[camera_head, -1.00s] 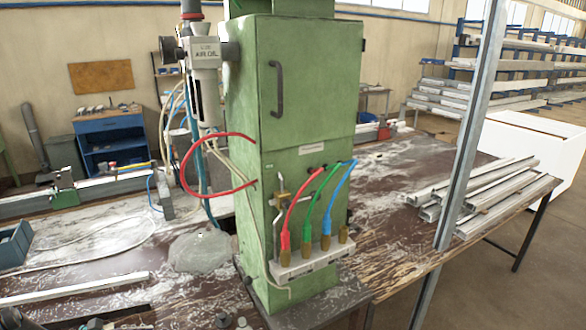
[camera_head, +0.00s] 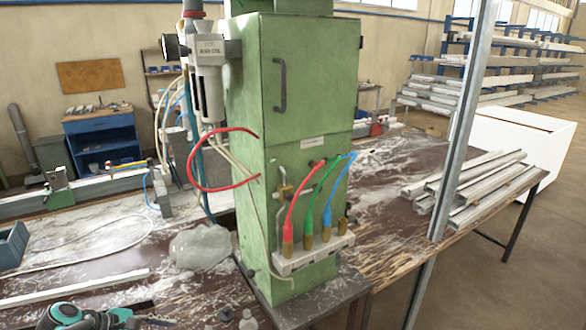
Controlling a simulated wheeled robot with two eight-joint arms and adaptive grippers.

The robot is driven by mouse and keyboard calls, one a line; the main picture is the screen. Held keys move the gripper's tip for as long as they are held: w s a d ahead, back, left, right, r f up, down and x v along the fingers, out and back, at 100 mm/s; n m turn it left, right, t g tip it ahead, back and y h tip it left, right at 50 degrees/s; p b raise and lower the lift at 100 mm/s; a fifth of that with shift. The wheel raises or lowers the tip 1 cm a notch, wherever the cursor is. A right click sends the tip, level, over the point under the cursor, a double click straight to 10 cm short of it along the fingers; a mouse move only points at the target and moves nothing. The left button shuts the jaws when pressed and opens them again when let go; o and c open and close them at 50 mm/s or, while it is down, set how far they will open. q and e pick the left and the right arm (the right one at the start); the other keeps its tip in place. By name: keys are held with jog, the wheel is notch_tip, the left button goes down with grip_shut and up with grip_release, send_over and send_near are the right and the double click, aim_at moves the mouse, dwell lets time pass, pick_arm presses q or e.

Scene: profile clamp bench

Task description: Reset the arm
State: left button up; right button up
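Neither of my grippers shows in the head view. A green metal cabinet (camera_head: 300,120) stands upright at the centre, with a dark handle (camera_head: 280,85) on its door. A red hose (camera_head: 306,195), a green hose (camera_head: 322,195) and a blue hose (camera_head: 337,185) run down from its front to brass fittings on a white manifold block (camera_head: 315,255). One more brass fitting (camera_head: 344,226) at the right end has no hose on it.
A teal and black object (camera_head: 85,316), perhaps a power tool, is cut off at the lower left. A clear plastic bag (camera_head: 200,246) lies left of the cabinet. Metal profiles (camera_head: 480,185) lie at right behind an upright post (camera_head: 460,130). A pale strip (camera_head: 75,288) lies at left.

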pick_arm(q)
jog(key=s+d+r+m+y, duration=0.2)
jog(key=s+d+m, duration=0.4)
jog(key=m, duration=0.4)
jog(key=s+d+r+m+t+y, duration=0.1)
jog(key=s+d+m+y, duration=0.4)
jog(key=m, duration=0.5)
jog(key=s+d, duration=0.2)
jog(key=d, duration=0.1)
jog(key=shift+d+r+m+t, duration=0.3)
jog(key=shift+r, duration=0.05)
